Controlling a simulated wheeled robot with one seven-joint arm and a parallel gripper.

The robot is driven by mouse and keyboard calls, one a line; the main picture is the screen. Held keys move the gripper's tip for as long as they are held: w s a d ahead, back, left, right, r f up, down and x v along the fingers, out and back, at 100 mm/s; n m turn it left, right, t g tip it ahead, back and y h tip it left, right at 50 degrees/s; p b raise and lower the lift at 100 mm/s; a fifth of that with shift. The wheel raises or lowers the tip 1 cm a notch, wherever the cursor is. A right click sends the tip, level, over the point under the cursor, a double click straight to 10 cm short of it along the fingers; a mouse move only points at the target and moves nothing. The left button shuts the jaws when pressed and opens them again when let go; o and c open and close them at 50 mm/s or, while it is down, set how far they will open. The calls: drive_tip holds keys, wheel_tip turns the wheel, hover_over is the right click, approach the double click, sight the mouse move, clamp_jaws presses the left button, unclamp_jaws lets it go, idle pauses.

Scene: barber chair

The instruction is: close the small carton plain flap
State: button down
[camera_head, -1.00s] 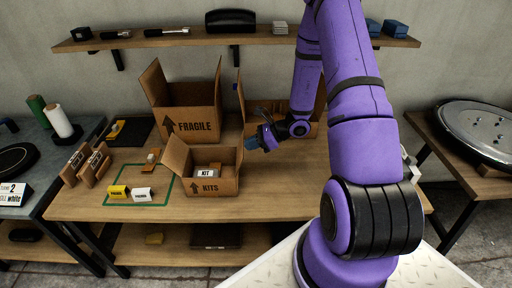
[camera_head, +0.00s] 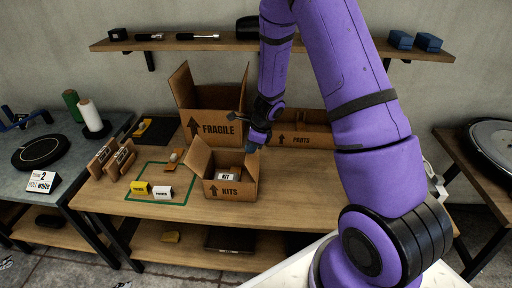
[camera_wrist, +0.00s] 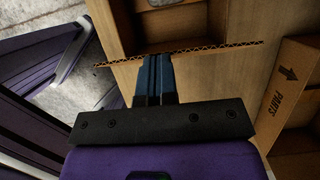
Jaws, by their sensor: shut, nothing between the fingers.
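The small carton marked KITS (camera_head: 229,190) stands on the table with its top open. One brown flap (camera_head: 199,157) stands up at its left side. My gripper (camera_head: 252,147) is shut and empty, pointing down at the carton's right rear edge. In the wrist view, my gripper's blue fingertips (camera_wrist: 155,57) are together at a thin corrugated cardboard edge (camera_wrist: 215,48), seen nearly end-on. I cannot tell whether they touch it. The carton's inside (camera_wrist: 190,20) lies beyond that edge. A white KIT box (camera_head: 227,177) is inside the carton.
A large FRAGILE carton (camera_head: 215,125) with raised flaps stands behind. A PARTS carton (camera_head: 306,137) stands close on the right. Small yellow (camera_head: 141,188) and white (camera_head: 163,192) signs lie left of the carton. The table's front right is clear.

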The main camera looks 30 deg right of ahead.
drive_tip(key=w+a+f+g+h, duration=0.4)
drive_tip(key=a+f+h, duration=0.1)
drive_tip(key=a+h, duration=0.1)
drive_tip(key=shift+f+g+h, duration=0.25)
drive_tip(key=shift+g+h, duration=0.15)
drive_tip(key=shift+h, duration=0.1)
idle(0.6)
drive_tip(key=shift+w+a, duration=0.1)
drive_tip(key=shift+a, duration=0.05)
idle(0.6)
